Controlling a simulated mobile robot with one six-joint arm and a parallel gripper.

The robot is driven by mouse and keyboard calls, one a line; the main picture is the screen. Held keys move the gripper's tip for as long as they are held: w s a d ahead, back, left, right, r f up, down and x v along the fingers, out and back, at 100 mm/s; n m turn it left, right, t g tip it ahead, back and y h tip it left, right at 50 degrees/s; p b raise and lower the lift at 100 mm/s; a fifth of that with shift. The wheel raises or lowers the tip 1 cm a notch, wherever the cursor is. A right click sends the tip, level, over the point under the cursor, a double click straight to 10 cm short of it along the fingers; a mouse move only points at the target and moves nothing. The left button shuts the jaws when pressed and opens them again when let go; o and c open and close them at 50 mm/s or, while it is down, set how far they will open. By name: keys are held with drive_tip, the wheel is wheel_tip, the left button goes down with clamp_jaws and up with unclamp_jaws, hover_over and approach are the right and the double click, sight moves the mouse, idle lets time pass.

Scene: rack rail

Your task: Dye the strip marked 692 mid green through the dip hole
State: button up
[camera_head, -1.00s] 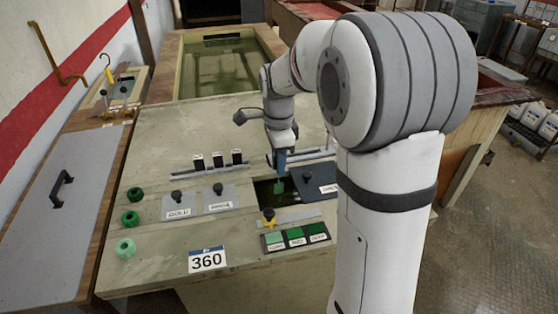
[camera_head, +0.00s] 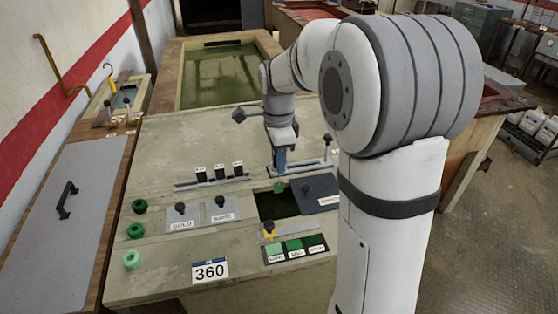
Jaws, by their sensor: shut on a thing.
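My gripper (camera_head: 280,163) is shut on a narrow strip above the bench, near the back edge of the open dip hole (camera_head: 276,205). The strip's lower end (camera_head: 279,187) shows green; its number cannot be read. The dip hole is dark green inside, with its dark lid (camera_head: 319,190) to its right. A swatch board (camera_head: 296,248) in front shows light, mid and dark green. Several white-topped strips or tags (camera_head: 218,172) stand in a rack at the left.
Green knobs (camera_head: 136,231) line the left side. A large vat (camera_head: 222,75) lies behind.

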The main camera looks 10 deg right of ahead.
wheel_tip(320, 180, down, 18)
drive_tip(key=b, duration=1.2)
idle(4.4)
